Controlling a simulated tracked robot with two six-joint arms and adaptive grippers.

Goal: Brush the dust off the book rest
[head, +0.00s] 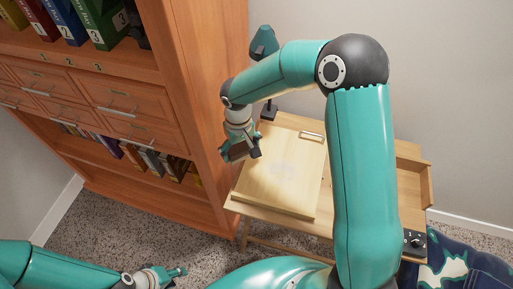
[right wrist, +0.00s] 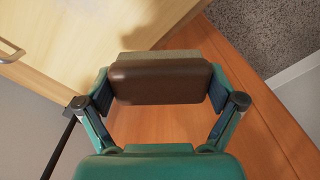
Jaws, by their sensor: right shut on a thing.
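The book rest (head: 300,185) is a pale wooden board on a small wooden table, with a faint greyish patch on its middle. Part of it also shows at the upper left of the right wrist view (right wrist: 95,50). My right gripper (head: 240,150) is shut on a brush block (right wrist: 160,82) with a dark brown back and a beige pad (right wrist: 160,57). In the head view the block is by the rest's left edge; contact with the board cannot be made out. My left gripper (head: 178,272) is low at the left, away from the rest; its jaw opening is unclear.
A wooden bookcase (head: 200,80) with books and drawers stands close to the rest's left side. A teal lamp (head: 264,42) stands behind the rest. A dark blue patterned seat (head: 465,265) is at the lower right.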

